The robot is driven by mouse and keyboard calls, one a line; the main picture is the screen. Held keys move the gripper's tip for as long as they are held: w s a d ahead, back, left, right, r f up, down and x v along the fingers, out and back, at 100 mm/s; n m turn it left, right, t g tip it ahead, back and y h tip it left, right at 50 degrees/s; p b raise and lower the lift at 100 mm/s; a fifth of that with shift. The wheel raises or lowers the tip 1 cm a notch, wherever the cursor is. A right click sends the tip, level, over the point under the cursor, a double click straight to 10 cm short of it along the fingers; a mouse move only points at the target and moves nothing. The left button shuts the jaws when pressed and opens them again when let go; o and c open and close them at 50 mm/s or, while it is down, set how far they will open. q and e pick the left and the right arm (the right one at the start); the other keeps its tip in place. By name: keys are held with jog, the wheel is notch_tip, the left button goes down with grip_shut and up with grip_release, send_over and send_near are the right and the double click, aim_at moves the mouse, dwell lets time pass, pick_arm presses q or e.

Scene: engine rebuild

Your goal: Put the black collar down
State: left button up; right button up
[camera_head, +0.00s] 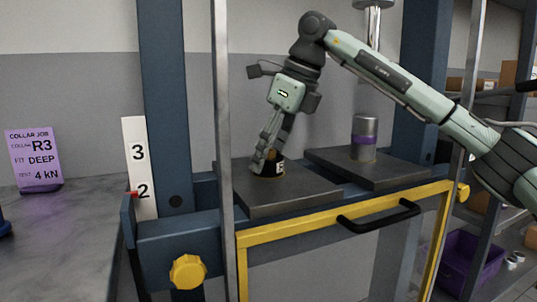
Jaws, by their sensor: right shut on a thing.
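A black collar (277,168) with a white letter and a brassy top edge is at the left dark plate (290,198) of the blue press. My right gripper (266,163) comes down from above and is shut on the black collar. The collar looks upright and at the plate's surface, though I cannot tell whether it fully rests there. The gripper's fingers hide its left side. My left gripper is not in view.
A yellow-framed guard with a black handle (380,216) is in front. A purple job card (34,160) stands left. A purple bin (470,258) sits lower right.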

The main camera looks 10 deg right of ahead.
jog(key=shift+f, duration=0.1)
jog(key=o, duration=1.2)
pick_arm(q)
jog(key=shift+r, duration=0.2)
pick_arm(e)
jog(key=o, duration=0.4)
jog(key=shift+r, duration=0.2)
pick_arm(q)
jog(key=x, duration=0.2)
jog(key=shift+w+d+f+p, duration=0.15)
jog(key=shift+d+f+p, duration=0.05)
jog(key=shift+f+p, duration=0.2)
pick_arm(e)
jog(key=v, duration=1.2)
jog(key=shift+f, duration=0.1)
